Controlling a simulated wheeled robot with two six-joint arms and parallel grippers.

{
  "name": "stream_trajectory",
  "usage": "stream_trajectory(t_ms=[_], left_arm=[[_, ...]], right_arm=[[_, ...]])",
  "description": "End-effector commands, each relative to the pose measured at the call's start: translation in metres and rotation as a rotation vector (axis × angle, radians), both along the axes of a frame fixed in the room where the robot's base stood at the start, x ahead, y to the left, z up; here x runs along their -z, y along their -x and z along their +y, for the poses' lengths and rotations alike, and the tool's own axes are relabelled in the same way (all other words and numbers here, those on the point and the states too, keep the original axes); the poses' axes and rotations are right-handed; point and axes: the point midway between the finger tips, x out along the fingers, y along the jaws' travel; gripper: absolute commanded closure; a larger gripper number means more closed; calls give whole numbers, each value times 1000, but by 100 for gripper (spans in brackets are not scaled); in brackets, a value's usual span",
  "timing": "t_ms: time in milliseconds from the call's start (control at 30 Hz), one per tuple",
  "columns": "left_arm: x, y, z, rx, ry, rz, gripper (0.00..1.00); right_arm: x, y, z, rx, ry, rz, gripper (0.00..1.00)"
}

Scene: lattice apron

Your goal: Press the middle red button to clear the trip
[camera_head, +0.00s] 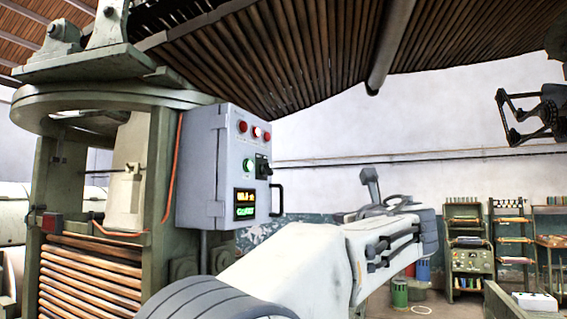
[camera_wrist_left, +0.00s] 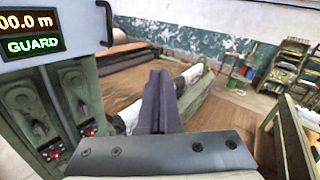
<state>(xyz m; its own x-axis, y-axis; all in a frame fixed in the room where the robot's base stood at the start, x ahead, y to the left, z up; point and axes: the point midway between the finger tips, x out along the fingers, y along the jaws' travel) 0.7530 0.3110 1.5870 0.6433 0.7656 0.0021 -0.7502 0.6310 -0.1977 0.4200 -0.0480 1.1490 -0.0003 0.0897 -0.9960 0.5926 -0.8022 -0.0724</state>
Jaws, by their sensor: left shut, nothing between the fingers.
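The grey control box (camera_head: 205,170) is mounted on the green machine frame, left of centre in the head view. Three red buttons sit in a row near its top; the middle red button (camera_head: 257,131) looks paler, with a whitish face. A green button (camera_head: 248,164), a black switch (camera_head: 263,167) and a lit display (camera_head: 244,204) are below. My left gripper (camera_head: 370,180) is to the right of the box, clearly apart from it. In the left wrist view its dark fingers (camera_wrist_left: 158,95) are together and empty. That view shows the display but no buttons. My right gripper is out of view.
A dark handle (camera_head: 278,198) sticks out from the box's right side. Wooden slats slope overhead with a hanging bar (camera_head: 390,45). A black bracket (camera_head: 530,115) hangs at the right. Shelves (camera_head: 465,245) stand at the back right. Open air lies between my gripper and the box.

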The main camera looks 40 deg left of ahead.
Motion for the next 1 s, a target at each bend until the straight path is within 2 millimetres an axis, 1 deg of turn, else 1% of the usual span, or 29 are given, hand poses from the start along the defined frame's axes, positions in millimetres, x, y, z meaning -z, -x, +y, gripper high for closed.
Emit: stream_trajectory(t_ms=[33,67,100,200,300,400,533,867,1000], left_arm=[[-39,3,15,-46,-102,3,100],[-57,6,21,-72,-163,9,100],[-80,10,29,-110,-240,17,100],[-129,23,45,-207,-407,44,100],[-164,35,54,-290,-528,71,100],[-185,43,58,-347,-602,89,100],[-195,48,60,-378,-641,100,100],[-195,48,60,-378,-641,100,100],[-194,50,68,-380,-640,100,100]], right_arm=[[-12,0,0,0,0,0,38],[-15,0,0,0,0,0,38],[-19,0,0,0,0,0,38],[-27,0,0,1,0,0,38],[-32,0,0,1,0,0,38],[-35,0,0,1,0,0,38],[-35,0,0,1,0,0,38],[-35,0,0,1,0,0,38],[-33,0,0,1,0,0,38]])
